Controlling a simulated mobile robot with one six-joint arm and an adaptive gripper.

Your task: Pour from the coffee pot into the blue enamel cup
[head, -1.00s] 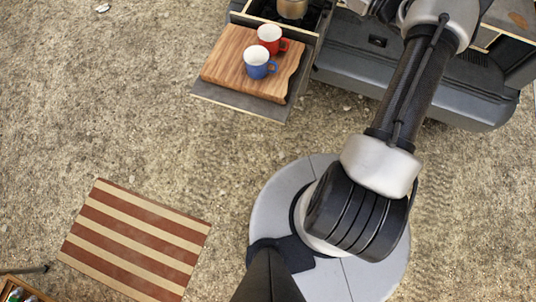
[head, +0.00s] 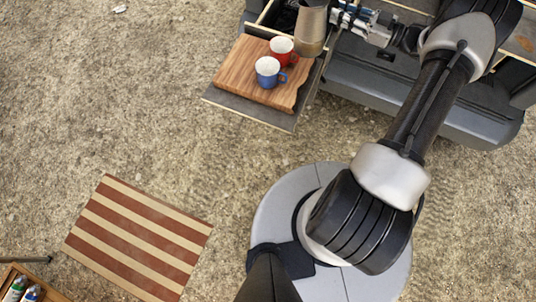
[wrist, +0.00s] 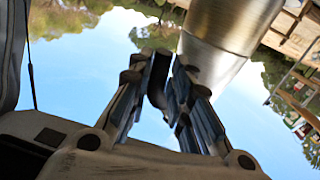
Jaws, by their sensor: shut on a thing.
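The coffee pot (head: 312,28) is a brushed metal vessel at the top of the head view, just right of the cups. My gripper (head: 343,18) is shut on it from the right. In the wrist view the fingers (wrist: 165,85) close on the pot's dark handle, with the metal pot body (wrist: 228,35) beyond. The blue enamel cup (head: 268,72) stands upright on a wooden board, its white inside facing up. The pot is up and to the right of it in the picture, apart from it. The inside of the pot is hidden.
The van bumper (head: 455,118) lies right. A striped mat (head: 140,240) lies on open gravel.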

